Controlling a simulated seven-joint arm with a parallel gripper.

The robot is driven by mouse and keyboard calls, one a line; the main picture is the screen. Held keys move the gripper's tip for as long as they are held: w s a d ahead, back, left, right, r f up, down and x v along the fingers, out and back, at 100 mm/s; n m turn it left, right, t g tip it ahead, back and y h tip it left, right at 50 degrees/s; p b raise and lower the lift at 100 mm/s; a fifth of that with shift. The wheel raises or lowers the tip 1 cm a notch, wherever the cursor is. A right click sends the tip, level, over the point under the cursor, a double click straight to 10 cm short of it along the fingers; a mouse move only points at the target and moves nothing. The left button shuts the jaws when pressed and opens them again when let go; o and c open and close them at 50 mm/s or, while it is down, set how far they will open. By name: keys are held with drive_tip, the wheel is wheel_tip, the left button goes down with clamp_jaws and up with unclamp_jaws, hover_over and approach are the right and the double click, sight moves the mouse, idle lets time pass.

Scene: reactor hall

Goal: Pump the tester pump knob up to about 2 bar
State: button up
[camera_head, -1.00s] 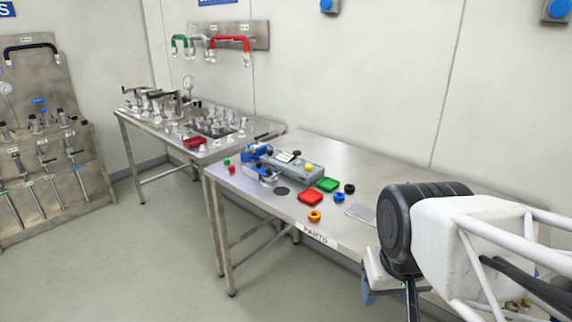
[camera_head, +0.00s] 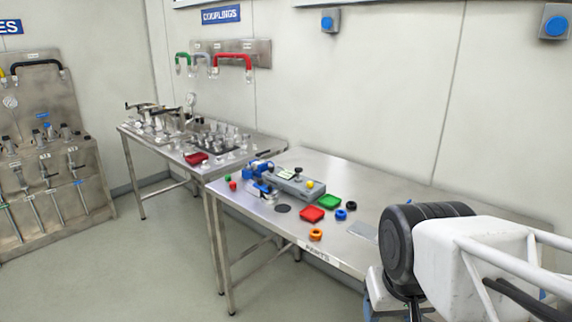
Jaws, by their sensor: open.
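A grey device with a blue end (camera_head: 290,183) sits on the near steel bench. It has a small black knob (camera_head: 298,172) and a yellow knob (camera_head: 310,184) on top. A round pressure gauge (camera_head: 191,99) stands on the far bench among metal fittings. I cannot tell which part is the tester pump knob, and no gauge reading is legible. Part of my arm, white with a black joint, shows at the lower right, well apart from the device. My gripper itself cannot be made out.
A dark red tray (camera_head: 196,159) is on the far bench. A panel with hanging tools (camera_head: 50,150) stands at left. Hoses hang under a COUPLINGS sign. The floor at front left is clear.

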idle(0.7)
drive_tip(key=shift+w+r, duration=0.1)
drive_tip(key=c, duration=0.6)
drive_tip(key=shift+w+r, duration=0.3)
drive_tip(key=shift+w, duration=0.2)
clamp_jaws()
drive_tip(key=w+a+r, duration=0.1)
drive_tip(key=w+r, duration=0.3)
drive_tip(key=w, duration=0.9)
drive_tip(key=w+r+n+t, duration=0.1)
drive_tip(key=w+r, duration=0.2)
drive_tip(key=w, duration=0.9)
drive_tip(key=w+a+r, duration=0.1)
drive_tip(key=w+r, duration=0.3)
drive_tip(key=w, duration=0.9)
drive_tip(key=w+a+f, duration=0.1)
drive_tip(key=w+f, duration=0.3)
drive_tip(key=w, duration=1)
drive_tip(key=w+a+f+n+y, duration=0.1)
drive_tip(key=w+f, duration=0.4)
drive_tip(key=w, duration=0.9)
drive_tip(key=w+a+f+n, duration=0.1)
drive_tip(key=w+f, duration=0.4)
drive_tip(key=w, duration=0.9)
drive_tip(key=shift+a+t, duration=0.4)
drive_tip(key=shift+a, duration=0.45)
drive_tip(key=shift+f, duration=0.15)
